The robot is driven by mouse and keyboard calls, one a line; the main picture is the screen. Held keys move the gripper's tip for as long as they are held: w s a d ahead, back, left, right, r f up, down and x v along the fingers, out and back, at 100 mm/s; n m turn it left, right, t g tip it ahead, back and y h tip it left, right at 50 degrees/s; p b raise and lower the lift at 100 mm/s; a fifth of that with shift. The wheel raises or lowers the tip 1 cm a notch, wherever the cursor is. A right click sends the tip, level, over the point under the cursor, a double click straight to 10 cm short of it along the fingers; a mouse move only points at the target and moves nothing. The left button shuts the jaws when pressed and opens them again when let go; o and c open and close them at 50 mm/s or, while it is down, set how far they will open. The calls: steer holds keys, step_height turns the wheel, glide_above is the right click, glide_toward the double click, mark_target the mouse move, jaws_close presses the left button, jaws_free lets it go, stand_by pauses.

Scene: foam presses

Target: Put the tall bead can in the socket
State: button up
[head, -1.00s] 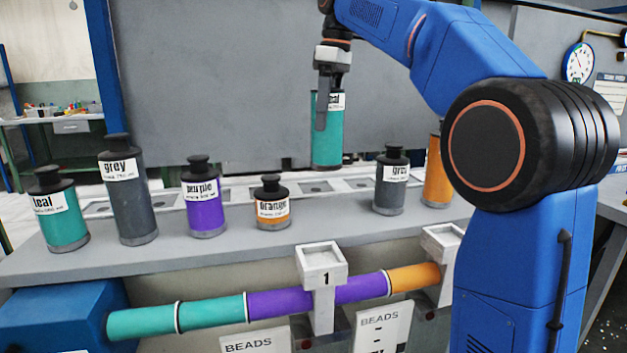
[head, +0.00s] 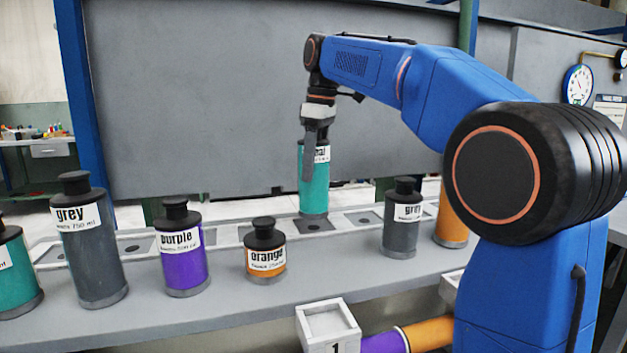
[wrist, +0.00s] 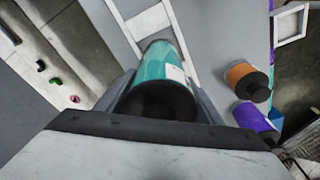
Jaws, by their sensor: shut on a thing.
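A tall teal can (head: 314,190) with a white label hangs upright in my gripper (head: 316,150). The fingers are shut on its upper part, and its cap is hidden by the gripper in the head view. In the wrist view the teal can (wrist: 166,66) lies between the fingers, its dark top nearest the camera. Its base is at a dark square socket (head: 314,226) in the pale rail behind the other cans. I cannot tell whether the base touches or is just above the socket.
On the bench in front of the rail stand a grey can (head: 88,250), a purple can (head: 181,262), a short orange can (head: 265,256) and a smaller grey can (head: 401,230). Another orange can (head: 450,222) is partly behind my arm. A white hopper (head: 328,322) is at the front edge.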

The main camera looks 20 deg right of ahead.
mark_target(314, 178)
steer(key=shift+f, duration=1.8)
steer(key=o, duration=1.7)
steer(key=shift+o, duration=0.2)
steer(key=r, duration=0.8)
steer(key=s+d+r, duration=0.1)
steer(key=r, duration=0.3)
steer(key=shift+d, duration=0.1)
